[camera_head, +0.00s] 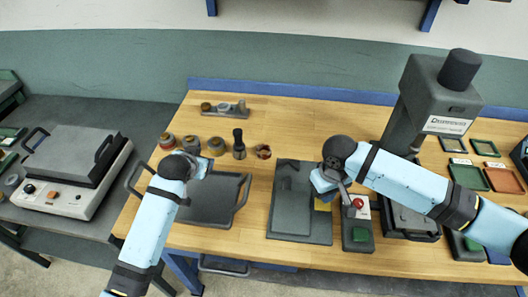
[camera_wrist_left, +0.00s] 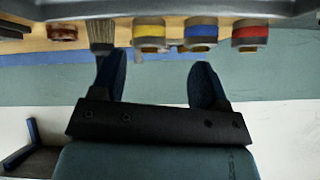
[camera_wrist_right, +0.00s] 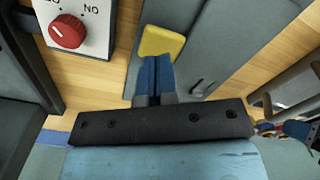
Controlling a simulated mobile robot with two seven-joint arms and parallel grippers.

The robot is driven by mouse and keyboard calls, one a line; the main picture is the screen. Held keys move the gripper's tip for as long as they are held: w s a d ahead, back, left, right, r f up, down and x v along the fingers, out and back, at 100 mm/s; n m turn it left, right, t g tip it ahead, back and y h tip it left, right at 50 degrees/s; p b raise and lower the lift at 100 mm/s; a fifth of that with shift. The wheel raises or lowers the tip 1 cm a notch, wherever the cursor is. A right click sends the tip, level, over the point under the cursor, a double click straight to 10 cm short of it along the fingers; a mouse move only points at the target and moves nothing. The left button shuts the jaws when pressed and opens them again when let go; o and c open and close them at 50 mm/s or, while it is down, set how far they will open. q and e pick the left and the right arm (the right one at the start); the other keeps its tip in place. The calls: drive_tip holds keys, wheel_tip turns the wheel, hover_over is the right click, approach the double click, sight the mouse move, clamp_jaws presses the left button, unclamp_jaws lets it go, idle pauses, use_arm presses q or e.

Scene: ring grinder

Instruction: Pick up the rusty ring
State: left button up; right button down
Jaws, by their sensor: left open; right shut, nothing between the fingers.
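The rusty ring (camera_head: 263,151) looks like a small reddish-brown ring on the wooden table, right of a dark brush. In the left wrist view a reddish ring-like thing (camera_wrist_left: 62,32) sits beside the brush at the upper left. My left gripper (camera_head: 204,166) is left of the ring, over the dark tray, apart from it. Its two fingers (camera_wrist_left: 158,82) are spread and empty in the left wrist view. My right gripper (camera_head: 322,190) is right of the ring, above the grey plate. Its fingers (camera_wrist_right: 155,72) are together and empty, close to a yellow block (camera_wrist_right: 161,42).
Several banded jars (camera_head: 191,143) and a brush (camera_head: 239,145) stand left of the ring. A dark handled tray (camera_head: 215,207) lies in front. A grey plate (camera_head: 288,220), a switch box (camera_head: 357,232) and a tall press (camera_head: 432,100) are to the right. Bare wood lies behind the ring.

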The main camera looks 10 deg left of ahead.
use_arm(q)
drive_tip(key=w+d+r+g+h, duration=0.2)
drive_tip(key=w+d, duration=0.1)
drive_tip(key=d, duration=0.4)
drive_tip(key=w+d+r+g+h, duration=0.1)
drive_tip(key=w+d+r, duration=0.15)
drive_tip(key=d, duration=0.45)
drive_tip(key=g+y, duration=0.2)
drive_tip(key=g, duration=0.3)
approach(264, 149)
drive_tip(key=f, duration=0.7)
drive_tip(key=shift+s+d+f, duration=0.3)
drive_tip(key=shift+s+d, duration=0.05)
drive_tip(key=shift+d, duration=0.05)
drive_tip(key=shift+c, duration=0.5)
drive_tip(key=c, duration=0.7)
